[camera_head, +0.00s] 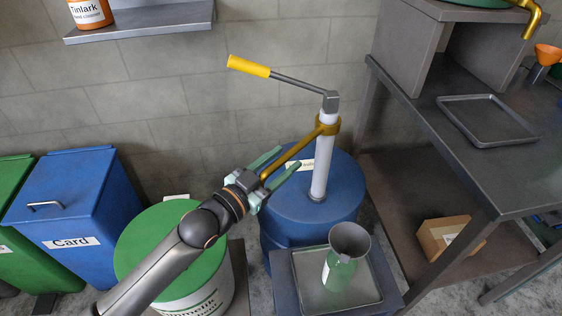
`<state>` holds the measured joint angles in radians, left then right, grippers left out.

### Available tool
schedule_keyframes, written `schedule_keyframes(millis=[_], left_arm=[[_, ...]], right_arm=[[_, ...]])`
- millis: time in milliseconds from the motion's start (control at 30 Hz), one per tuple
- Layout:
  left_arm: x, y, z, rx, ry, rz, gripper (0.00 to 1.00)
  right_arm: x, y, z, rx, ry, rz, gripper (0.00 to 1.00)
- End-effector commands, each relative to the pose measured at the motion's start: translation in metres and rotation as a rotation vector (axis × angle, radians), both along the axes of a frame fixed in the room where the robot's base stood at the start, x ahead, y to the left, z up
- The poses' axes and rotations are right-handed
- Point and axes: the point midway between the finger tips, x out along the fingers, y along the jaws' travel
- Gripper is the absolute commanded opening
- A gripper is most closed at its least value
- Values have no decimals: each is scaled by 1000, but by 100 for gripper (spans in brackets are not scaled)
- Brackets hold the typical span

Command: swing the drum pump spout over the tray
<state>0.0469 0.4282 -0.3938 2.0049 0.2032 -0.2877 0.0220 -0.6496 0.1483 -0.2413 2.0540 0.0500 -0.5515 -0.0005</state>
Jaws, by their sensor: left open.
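The drum pump stands upright on a blue drum (340,207), with a pale column (322,165) and a yellow-handled crank (249,66). Its brass spout (298,146) runs from the collar down and left, toward my left gripper. My left gripper (277,160) is open, with its pale green fingers on either side of the spout's lower end. I cannot tell whether they touch it. A grey tray (374,297) sits in front of the drum, to the right of the spout's end. It holds a green bottle (340,272) with a grey funnel (349,240) in its mouth. My right gripper is out of view.
A green-lidded drum (150,240) stands under my left arm, with a blue card bin (75,205) farther left. A steel bench (440,90) with another shallow tray (487,97) is at right. A cardboard box (440,237) lies on its lower shelf.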

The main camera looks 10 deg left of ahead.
Motion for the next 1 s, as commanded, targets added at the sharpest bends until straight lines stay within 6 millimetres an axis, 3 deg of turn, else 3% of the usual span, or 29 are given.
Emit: schedule_keyframes(millis=[200,667,1000], left_arm=[[0,0,0,0,0,0,52],[0,1,0,1,-1,1,0],[0,1,0,1,0,1,0]], right_arm=[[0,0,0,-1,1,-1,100],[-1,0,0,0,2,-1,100],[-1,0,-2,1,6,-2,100]])
